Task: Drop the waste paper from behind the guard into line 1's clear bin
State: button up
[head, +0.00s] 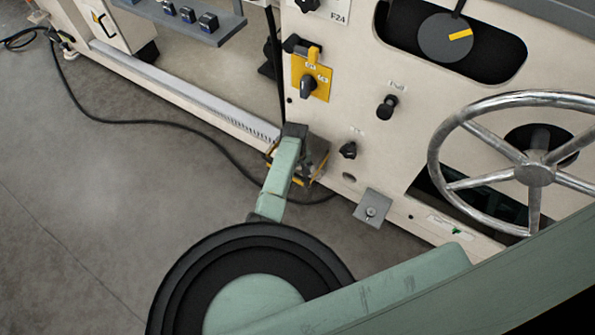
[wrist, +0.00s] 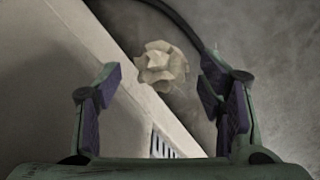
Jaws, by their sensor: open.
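The waste paper is a crumpled pale beige ball (wrist: 162,68) in the wrist view. It shows ahead of my gripper (wrist: 161,80), in line with the gap between the two purple-padded fingertips. The fingers are spread and do not touch it. The paper overlaps the machine's pale edge and the grey floor in the picture; I cannot tell what it rests on. In the head view my gripper (head: 300,172) is low beside the machine's front, partly covered by my own arm, and the paper is not visible. No clear bin is in either view.
The beige machine front has a yellow switch plate (head: 311,78), knobs and a large metal handwheel (head: 533,173) at the right. A slotted rail (head: 200,100) runs along its base. A black cable (head: 160,122) lies on the floor. The left floor is otherwise open.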

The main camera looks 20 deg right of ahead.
notch_tip(320, 180, up, 13)
jog(key=p, duration=0.2)
jog(key=shift+a, duration=0.2)
jog(key=shift+r+p, duration=0.15)
jog(key=shift+p, duration=0.15)
